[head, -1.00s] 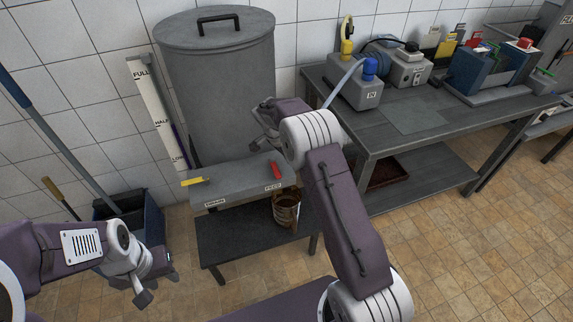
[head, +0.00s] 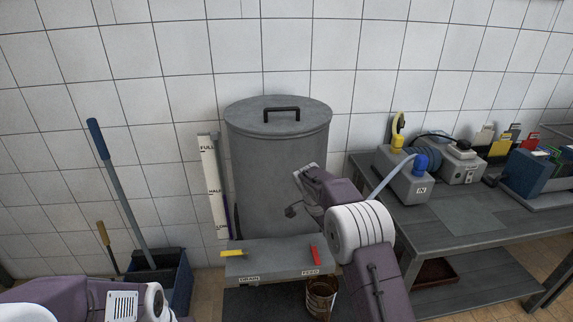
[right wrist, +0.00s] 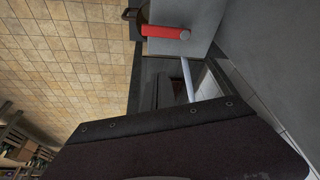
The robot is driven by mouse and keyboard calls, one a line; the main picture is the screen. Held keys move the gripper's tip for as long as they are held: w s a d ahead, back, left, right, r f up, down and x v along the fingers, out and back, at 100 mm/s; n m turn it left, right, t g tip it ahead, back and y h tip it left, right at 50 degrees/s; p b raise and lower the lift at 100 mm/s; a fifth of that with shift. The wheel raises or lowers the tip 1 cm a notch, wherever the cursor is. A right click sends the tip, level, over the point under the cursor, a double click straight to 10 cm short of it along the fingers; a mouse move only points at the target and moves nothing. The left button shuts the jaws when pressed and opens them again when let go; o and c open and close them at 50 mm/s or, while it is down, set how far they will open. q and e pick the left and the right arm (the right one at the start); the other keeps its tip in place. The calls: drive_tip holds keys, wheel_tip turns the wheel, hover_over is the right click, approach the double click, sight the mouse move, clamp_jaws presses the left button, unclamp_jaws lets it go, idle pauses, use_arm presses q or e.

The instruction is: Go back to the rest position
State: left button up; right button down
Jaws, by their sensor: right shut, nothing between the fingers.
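My right gripper (head: 294,196) is in front of the right side of a tall grey lidded drum (head: 278,160), above the valve block. It is shut and holds nothing. Its arm comes up from the lower right of the head view. My left arm (head: 60,296) lies low at the bottom left, and its gripper is out of the frame. The valve block (head: 276,262) carries a yellow lever (head: 232,253) over the DRAIN label and a red lever (head: 314,254) over FEED. The red lever also shows in the right wrist view (right wrist: 165,32).
A small brown pot (head: 319,298) stands below the block. A workbench (head: 415,236) with a grey IN box (head: 408,185) and other devices is at the right. A blue bucket (head: 178,275) with a leaning handle stands at the left. A level gauge (head: 210,180) is beside the drum.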

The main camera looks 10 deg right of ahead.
drive_tip(key=s+r+y, duration=0.1)
drive_tip(key=s+r, duration=0.6)
drive_tip(key=s, duration=0.1)
drive_tip(key=s+a+f+n+y, duration=0.1)
drive_tip(key=s+a+f+n, duration=0.1)
drive_tip(key=s+f+n, duration=0.6)
drive_tip(key=s+a+f+n+y, duration=0.25)
drive_tip(key=s+n, duration=0.25)
drive_tip(key=s, duration=0.7)
wheel_tip(320, 180, up, 14)
drive_tip(key=n+p, duration=0.1)
drive_tip(key=p, duration=1.2)
drive_tip(key=shift+w+r+h+p, duration=0.15)
drive_tip(key=shift+r+h+p, duration=0.05)
drive_tip(key=shift+h+p, duration=0.15)
